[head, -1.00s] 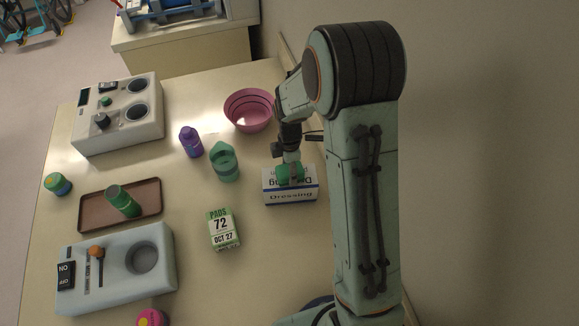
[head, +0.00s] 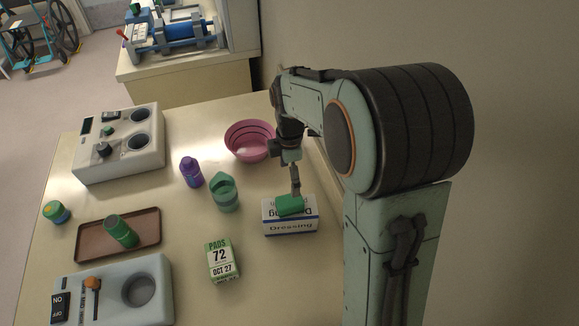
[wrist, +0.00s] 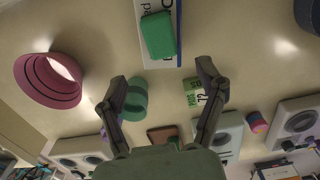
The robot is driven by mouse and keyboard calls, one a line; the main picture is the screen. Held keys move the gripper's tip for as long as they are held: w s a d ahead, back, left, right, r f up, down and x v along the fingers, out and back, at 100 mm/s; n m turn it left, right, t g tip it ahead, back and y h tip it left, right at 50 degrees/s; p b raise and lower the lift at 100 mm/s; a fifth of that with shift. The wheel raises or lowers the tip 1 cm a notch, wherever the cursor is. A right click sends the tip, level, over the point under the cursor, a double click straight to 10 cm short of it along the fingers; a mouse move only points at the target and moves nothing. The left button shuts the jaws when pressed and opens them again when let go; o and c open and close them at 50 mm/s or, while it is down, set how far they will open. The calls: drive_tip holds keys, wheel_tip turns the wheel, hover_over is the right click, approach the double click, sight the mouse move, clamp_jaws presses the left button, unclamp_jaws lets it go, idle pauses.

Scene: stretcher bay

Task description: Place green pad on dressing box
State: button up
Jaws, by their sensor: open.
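The green pad (head: 290,205) lies on top of the white and blue dressing box (head: 291,228), toward its upper left part. In the wrist view the green pad (wrist: 158,36) rests on the box (wrist: 171,5), beyond my fingertips. My gripper (head: 294,178) is above the pad in the head view. In the wrist view my gripper (wrist: 160,78) has its fingers spread wide, with nothing between them and a gap to the pad.
A pink bowl (head: 250,141), green cup (head: 224,194), purple bottle (head: 190,172) and pads carton (head: 222,261) stand nearby. A brown tray (head: 90,245) holds a green cylinder (head: 121,231). Two grey devices stand left. The wall is close on the right.

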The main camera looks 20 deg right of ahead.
drive_tip(key=s+a+r+m, duration=0.1)
drive_tip(key=s+r+m, duration=0.2)
drive_tip(key=s+m, duration=0.5)
drive_tip(key=s+a+r+m, duration=0.2)
drive_tip(key=s+m, duration=0.6)
drive_tip(key=s, duration=0.6)
drive_tip(key=shift+s+a+r+m+y, duration=0.2)
drive_tip(key=shift+r+m+y, duration=0.2)
drive_tip(key=shift+r, duration=0.2)
